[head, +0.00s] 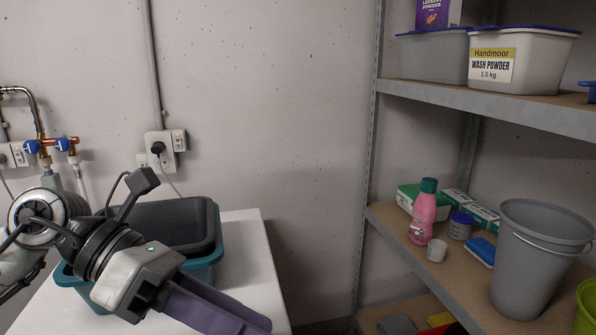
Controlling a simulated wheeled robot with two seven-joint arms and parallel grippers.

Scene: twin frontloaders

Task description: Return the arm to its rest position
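My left arm comes in from the left edge of the head view. Its gripper (163,294) is low over the white top at the lower left, pointing down and to the right. My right arm and gripper are not in view.
A teal tub (213,262) with a dark grey basin (170,222) stands on the white top (245,232), behind my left arm. Wall taps (52,146) are at the far left. A metal shelf (460,98) with bottles, boxes and a grey bucket (535,262) fills the right.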

